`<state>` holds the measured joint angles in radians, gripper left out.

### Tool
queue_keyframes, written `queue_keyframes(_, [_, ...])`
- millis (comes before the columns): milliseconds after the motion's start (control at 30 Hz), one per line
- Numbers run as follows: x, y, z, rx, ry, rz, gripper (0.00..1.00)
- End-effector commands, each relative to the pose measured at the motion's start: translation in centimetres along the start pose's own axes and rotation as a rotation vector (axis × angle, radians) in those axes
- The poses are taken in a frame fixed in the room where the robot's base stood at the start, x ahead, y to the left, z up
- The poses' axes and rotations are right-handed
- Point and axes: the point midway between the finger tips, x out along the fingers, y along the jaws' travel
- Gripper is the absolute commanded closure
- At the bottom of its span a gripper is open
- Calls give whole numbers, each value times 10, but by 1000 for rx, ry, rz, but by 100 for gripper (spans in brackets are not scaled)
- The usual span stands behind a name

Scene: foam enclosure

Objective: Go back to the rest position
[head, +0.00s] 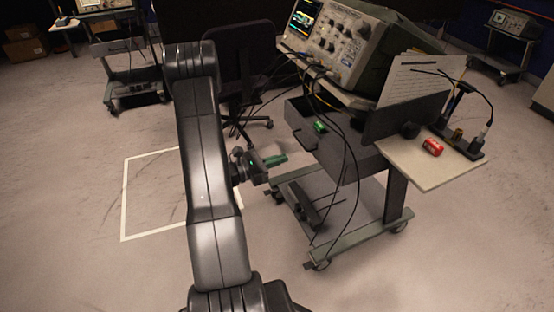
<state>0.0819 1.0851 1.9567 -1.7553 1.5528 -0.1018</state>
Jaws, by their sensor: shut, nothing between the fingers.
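My gripper (277,159) is at the end of my dark arm, left of the open drawer of the cart. Its green-looking fingers point right and are shut with nothing between them. It hangs in the air, apart from the cart as far as I can tell. My arm's upper link stands tall across the middle left of the view and hides part of the floor and the chair.
The wheeled cart (372,228) carries an oscilloscope (345,45). A small green object (320,127) lies in the open drawer (298,112). A red object (433,147) lies on the side shelf (420,172). Black cables hang before the cart. An office chair (240,65) stands behind.

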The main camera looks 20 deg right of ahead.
Motion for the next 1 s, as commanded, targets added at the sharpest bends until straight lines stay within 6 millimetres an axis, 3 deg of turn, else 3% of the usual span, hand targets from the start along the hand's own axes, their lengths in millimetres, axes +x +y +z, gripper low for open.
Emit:
queue_keyframes(567, [0,0,-1,0,0,-2,100])
queue_keyframes(1000, [59,-2,-1,1,0,-6,100])
